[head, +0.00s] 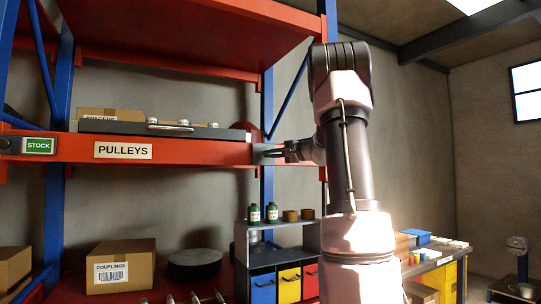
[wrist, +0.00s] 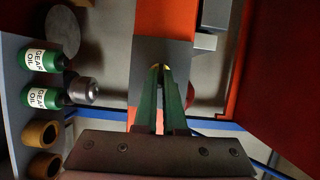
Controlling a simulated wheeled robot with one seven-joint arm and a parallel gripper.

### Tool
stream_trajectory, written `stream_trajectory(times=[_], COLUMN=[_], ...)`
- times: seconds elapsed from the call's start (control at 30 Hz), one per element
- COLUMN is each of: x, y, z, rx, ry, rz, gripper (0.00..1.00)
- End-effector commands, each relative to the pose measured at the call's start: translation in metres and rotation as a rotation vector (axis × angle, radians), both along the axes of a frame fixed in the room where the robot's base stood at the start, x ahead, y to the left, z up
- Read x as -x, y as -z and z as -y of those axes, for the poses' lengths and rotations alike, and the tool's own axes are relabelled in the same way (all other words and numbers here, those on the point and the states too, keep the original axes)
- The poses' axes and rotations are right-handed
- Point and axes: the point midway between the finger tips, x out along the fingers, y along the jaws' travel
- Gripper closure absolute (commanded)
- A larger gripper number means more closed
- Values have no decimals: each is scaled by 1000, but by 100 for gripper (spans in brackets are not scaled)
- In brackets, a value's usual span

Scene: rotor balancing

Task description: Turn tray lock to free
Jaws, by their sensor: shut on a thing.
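A grey plate (head: 258,150) is on the orange shelf beam, right of the PULLEYS label; it also shows in the wrist view (wrist: 148,50). My gripper (head: 268,153) reaches the plate from the right. A dark tray (head: 190,131) with a metal handle sits on the shelf above the beam.
The orange beam (head: 200,151) and a blue upright (head: 267,100) are close to my gripper. Below stands a grey rack (head: 258,260) with green oil bottles (head: 254,214), brown cups (head: 291,216) and coloured bins. A COUPLINGS box (head: 122,262) is on the lower shelf.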

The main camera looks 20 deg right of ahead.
Motion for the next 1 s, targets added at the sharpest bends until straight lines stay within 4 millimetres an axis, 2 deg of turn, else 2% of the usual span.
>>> stream_trajectory(times=[0.63,0.7,0.73,1.0], x=[0,0,0,0], y=[2,2,2,1], z=[1,0,0,0], rx=[-46,-46,-45,-45], ry=[1,1,1,0], rz=[-5,-5,-4,-3], gripper=[100,66,62,62])
